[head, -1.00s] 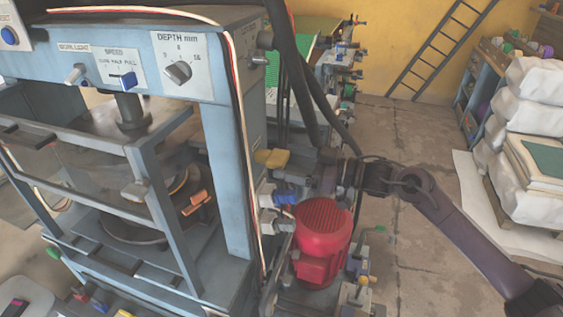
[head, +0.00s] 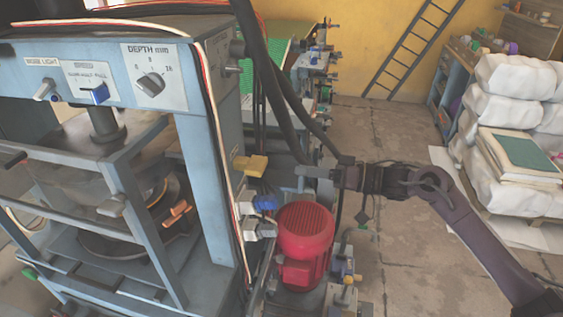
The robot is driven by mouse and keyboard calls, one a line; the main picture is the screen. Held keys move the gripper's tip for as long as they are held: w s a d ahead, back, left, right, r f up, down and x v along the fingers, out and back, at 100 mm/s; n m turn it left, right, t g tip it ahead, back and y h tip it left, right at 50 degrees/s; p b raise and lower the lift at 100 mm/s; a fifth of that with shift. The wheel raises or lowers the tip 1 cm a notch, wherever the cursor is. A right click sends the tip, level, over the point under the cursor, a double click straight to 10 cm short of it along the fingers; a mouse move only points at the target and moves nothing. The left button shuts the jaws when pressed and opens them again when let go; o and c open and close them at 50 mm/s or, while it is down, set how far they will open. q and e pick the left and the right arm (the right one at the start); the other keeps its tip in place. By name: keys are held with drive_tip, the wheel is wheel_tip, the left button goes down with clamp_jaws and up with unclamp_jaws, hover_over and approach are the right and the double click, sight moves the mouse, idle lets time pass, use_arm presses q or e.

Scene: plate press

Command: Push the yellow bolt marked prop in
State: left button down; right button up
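A yellow block-like part (head: 250,166), likely the bolt, sticks out from the right side of the blue press frame. Any marking on it is too small to read. My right gripper (head: 306,178) is to the right of this yellow part, apart from it in the picture, above the red motor. Its fingers are small and dark against the background, and I cannot tell whether they are open or shut. My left gripper is not in view.
A blue knob (head: 264,203) sits just below the yellow part. The red motor (head: 304,232) stands below my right gripper. Thick black hoses (head: 283,92) hang beside the press frame (head: 207,190).

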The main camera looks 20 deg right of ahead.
sight(265, 165)
drive_tip(key=s+d+m, duration=0.1)
drive_tip(key=d+m, duration=0.1)
drive_tip(key=m, duration=0.1)
drive_tip(key=s+d+m+p, duration=0.1)
drive_tip(key=s+m, duration=0.1)
drive_tip(key=m, duration=0.2)
drive_tip(key=s+d+m+p, duration=0.1)
drive_tip(key=d+m, duration=0.1)
drive_tip(key=m, duration=0.1)
drive_tip(key=shift+s+d+r+m, duration=0.1)
drive_tip(key=shift+s+d+m, duration=0.05)
drive_tip(key=shift+d+m, duration=0.2)
clamp_jaws()
drive_tip(key=p+x, duration=0.4)
drive_tip(key=x, duration=0.9)
drive_tip(key=shift+a+r+p, duration=0.15)
drive_tip(key=shift+p, duration=0.25)
drive_tip(key=shift+w+a, duration=0.25)
drive_tip(key=shift+a, duration=0.1)
drive_tip(key=shift+p+x, duration=0.4)
drive_tip(key=shift+x, duration=0.55)
drive_tip(key=shift+w+a, duration=0.25)
drive_tip(key=shift+a, duration=0.05)
drive_tip(key=shift+s+d, duration=0.1)
